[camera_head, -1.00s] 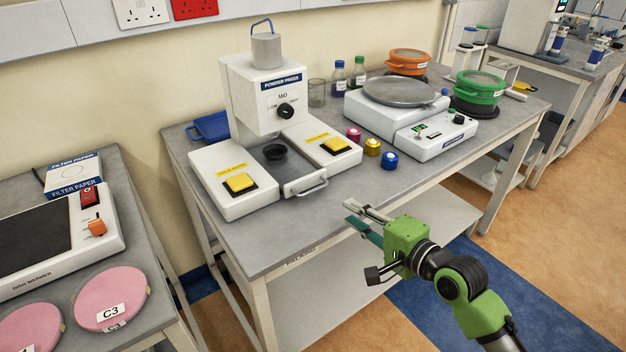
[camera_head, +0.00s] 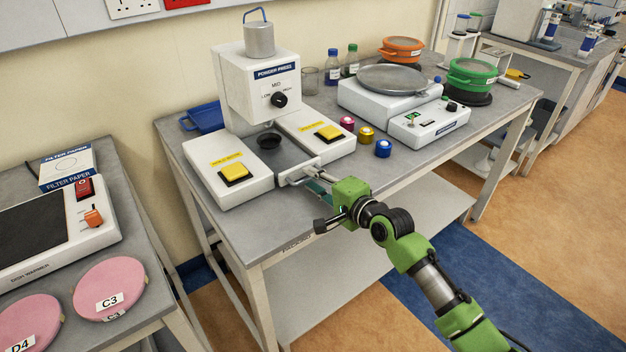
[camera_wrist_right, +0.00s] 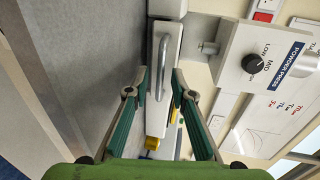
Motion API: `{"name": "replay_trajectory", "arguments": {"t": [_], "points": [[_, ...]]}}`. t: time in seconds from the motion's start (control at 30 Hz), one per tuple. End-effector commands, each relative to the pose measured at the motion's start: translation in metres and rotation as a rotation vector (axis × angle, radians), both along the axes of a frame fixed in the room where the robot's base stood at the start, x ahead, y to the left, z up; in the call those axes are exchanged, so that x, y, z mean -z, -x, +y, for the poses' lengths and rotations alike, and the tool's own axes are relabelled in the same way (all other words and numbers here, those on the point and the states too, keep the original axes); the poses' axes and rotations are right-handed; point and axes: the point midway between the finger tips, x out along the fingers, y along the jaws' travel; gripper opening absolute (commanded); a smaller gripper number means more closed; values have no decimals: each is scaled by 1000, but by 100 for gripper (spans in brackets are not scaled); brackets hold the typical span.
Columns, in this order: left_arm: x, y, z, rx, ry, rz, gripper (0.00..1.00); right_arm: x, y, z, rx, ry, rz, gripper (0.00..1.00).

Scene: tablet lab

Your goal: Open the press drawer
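The powder press (camera_head: 262,95) is white and stands on the grey table. Its drawer (camera_head: 280,152) lies between two white side blocks, with a small dark cup (camera_head: 269,141) on it. The drawer front has a metal bar handle (camera_head: 298,180), partly hidden by my gripper in the head view. My right gripper (camera_head: 312,183) is at the handle. In the right wrist view its two fingers (camera_wrist_right: 159,80) are open, one on each side of the handle (camera_wrist_right: 161,68). Whether they touch it I cannot tell. My left gripper is in no view.
Pink, yellow and blue small pots (camera_head: 366,136) stand right of the press. A balance (camera_head: 430,123) and orange and green pots (camera_head: 474,82) are farther right. A dish warmer (camera_head: 55,225) is on the left table. The floor in front is clear.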

Motion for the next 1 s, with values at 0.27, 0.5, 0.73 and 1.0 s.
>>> {"name": "replay_trajectory", "arguments": {"t": [0.27,0.5,0.73,1.0], "points": [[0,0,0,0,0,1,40,1,-3,3,0,1,-1,23],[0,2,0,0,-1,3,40,1,-3,3,0,1,-1,0],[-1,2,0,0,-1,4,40,1,-2,1,0,1,0,0],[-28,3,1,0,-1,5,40,-2,30,-22,1,4,5,0]]}}
